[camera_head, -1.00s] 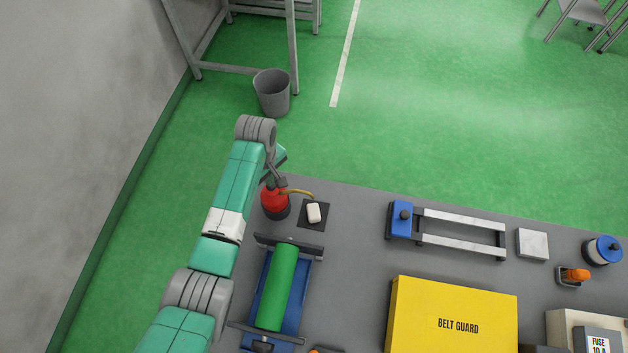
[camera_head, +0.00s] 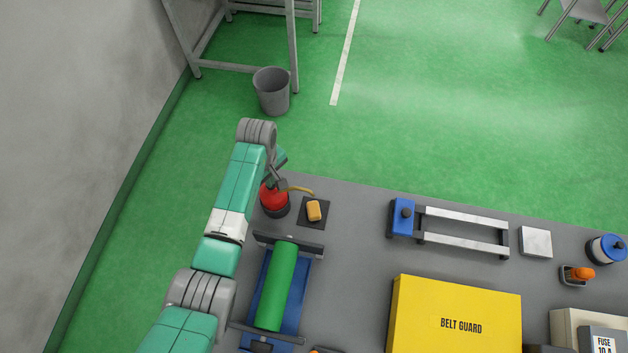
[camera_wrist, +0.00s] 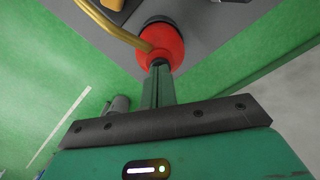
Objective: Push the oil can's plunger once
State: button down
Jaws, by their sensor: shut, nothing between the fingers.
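The red oil can (camera_head: 272,201) stands upright near the far left corner of the grey bench, with a brass spout curving to the right. My gripper (camera_head: 281,184) is directly above the can, fingers shut and empty. In the wrist view the shut fingers (camera_wrist: 160,68) reach to the top of the red can (camera_wrist: 165,43). The plunger itself is hidden behind the fingertips, and I cannot tell how far down it is. The spout's end is over a small block (camera_head: 314,211) on a dark square pad (camera_head: 306,222); the block is now yellow-orange.
A green roller (camera_head: 276,285) in a blue frame lies in front of the can. A yellow belt guard box (camera_head: 420,335) and a blue-ended rail frame (camera_head: 460,217) are to the right. The bench between roller and rail frame is clear.

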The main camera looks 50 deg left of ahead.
jog(key=shift+r+p, duration=1.4)
notch_tip(320, 180, up, 6)
jog(key=p, duration=0.6)
